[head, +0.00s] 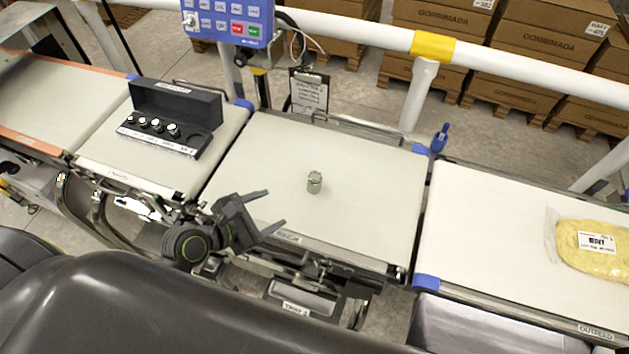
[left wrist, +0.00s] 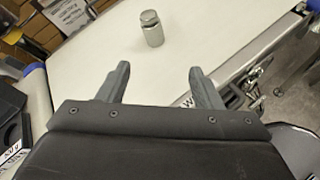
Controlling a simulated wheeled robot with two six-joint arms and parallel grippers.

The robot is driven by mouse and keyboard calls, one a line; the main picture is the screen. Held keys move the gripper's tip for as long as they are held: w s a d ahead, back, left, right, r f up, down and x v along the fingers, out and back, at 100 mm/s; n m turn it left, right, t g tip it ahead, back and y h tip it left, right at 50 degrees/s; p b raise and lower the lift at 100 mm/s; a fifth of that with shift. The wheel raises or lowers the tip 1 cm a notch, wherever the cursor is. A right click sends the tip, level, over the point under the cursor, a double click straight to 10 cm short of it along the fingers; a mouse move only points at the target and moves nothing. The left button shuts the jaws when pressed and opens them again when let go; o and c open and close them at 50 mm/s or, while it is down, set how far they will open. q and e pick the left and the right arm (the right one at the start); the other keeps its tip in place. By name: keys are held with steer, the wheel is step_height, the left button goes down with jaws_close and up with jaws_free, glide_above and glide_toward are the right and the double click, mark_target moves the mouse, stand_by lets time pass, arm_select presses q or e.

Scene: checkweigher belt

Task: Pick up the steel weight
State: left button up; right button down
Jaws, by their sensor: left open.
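The steel weight (head: 314,182) is a small grey cylinder with a knob on top. It stands upright near the middle of the weighing belt (head: 260,150). In the left wrist view the weight (left wrist: 152,28) is beyond my fingertips, roughly between their lines. My left gripper (head: 275,212) is open and empty over the near left edge of that belt, apart from the weight. Its two fingers also show in the left wrist view (left wrist: 158,78). My right gripper is not in view.
A black open case (head: 205,108) with several small weights sits on the belt to the left. A yellow bag (head: 590,248) lies on the outfeed belt at right. A blue keypad panel (head: 230,20) and a white rail (head: 370,35) stand behind. The weighing belt around the weight is clear.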

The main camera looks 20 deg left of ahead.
mark_target(311, 180)
arm_select(q)
steer(key=w+d+f+n, duration=0.1)
steer(key=w, duration=0.2)
steer(key=w+d+f+n, duration=0.1)
steer(key=w+d, duration=0.1)
steer(key=w, duration=0.2)
steer(key=w+d+f+n+t+p, duration=0.1)
steer(key=w+d, duration=0.1)
steer(key=w, duration=0.2)
steer(key=shift+w+f+n, duration=0.15)
steer(key=shift+f+n, duration=0.05)
steer(key=shift+n, duration=0.2)
steer(key=shift+w+d, duration=0.2)
steer(key=shift+w, duration=0.2)
steer(key=shift+p+x, duration=0.45)
steer(key=shift+x, duration=1.85)
jaws_close()
